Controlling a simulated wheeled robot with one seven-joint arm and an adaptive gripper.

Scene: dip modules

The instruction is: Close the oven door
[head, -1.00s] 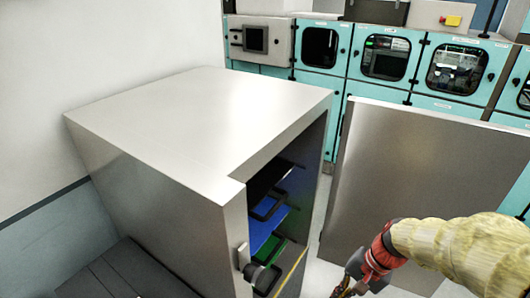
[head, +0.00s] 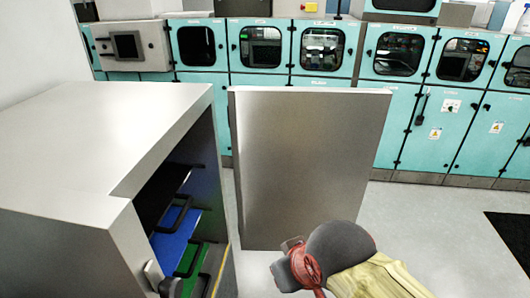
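The oven (head: 90,130) is a large light-grey metal cabinet at the left of the head view. Its front is open and shows a blue tray (head: 180,228) and a green tray (head: 196,262) with dark handles inside. The oven door (head: 310,160) is a flat grey panel standing wide open, to the right of the opening. My arm, in a yellow cover, comes in from the bottom right. Its red and dark end (head: 305,268) is in front of the door's lower part. The fingers of my gripper cannot be made out, and whether it touches the door is unclear.
A row of teal machine cabinets (head: 400,120) with dark windows stands along the back. Pale floor (head: 430,225) is clear to the right of the door. A black mat or panel (head: 510,235) lies at the far right.

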